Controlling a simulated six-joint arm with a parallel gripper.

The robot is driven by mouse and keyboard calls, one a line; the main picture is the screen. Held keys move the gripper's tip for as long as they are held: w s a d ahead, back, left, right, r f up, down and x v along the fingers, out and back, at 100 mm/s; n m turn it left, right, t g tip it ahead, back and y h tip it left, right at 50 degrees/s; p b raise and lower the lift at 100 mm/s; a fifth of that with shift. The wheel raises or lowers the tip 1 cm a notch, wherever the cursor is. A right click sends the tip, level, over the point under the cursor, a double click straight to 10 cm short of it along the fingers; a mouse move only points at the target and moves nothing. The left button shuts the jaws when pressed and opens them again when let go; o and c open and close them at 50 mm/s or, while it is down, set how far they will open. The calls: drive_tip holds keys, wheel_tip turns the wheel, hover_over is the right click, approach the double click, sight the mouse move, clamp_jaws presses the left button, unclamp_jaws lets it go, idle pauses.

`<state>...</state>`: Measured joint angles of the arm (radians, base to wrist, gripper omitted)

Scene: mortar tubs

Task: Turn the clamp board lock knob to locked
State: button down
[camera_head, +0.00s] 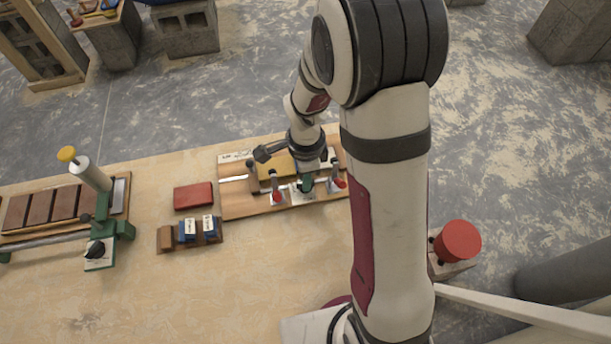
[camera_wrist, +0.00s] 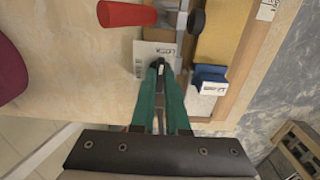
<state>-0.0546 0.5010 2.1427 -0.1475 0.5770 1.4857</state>
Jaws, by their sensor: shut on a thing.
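The clamp board (camera_head: 240,203) is a wooden board near the table's far edge, with a yellow block (camera_head: 279,168) and red-handled clamps (camera_head: 277,196) on it. My gripper (camera_head: 307,185) is over its front part, between two red handles. In the wrist view my green-fingered gripper (camera_wrist: 159,72) is shut on the small dark lock knob (camera_wrist: 159,63). The knob stands at the edge of a white label plate (camera_wrist: 153,53) with dark lettering, partly covered by the fingers. The knob's exact pointing direction is hard to tell.
A red clamp handle (camera_wrist: 126,14) and a blue block (camera_wrist: 209,78) lie close to the fingers. Left of the board are a red block (camera_head: 193,196), a small wooden rack (camera_head: 166,239) and a green-framed fixture (camera_head: 124,231). The table front is clear.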

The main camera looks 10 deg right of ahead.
idle(0.4)
drive_tip(key=c, duration=0.9)
unclamp_jaws()
drive_tip(key=shift+r, duration=0.1)
wheel_tip(320, 180, up, 16)
drive_tip(key=shift+f, duration=0.15)
drive_tip(key=shift+s, duration=0.1)
drive_tip(key=s+n, duration=0.4)
drive_tip(key=s, duration=0.2)
drive_tip(key=s+a+n+y, duration=0.1)
drive_tip(key=s+n, duration=0.3)
drive_tip(key=s, duration=0.3)
drive_tip(key=s+n, duration=0.4)
drive_tip(key=s, duration=0.3)
drive_tip(key=shift+a+r+y, duration=0.35)
drive_tip(key=shift+y, duration=0.05)
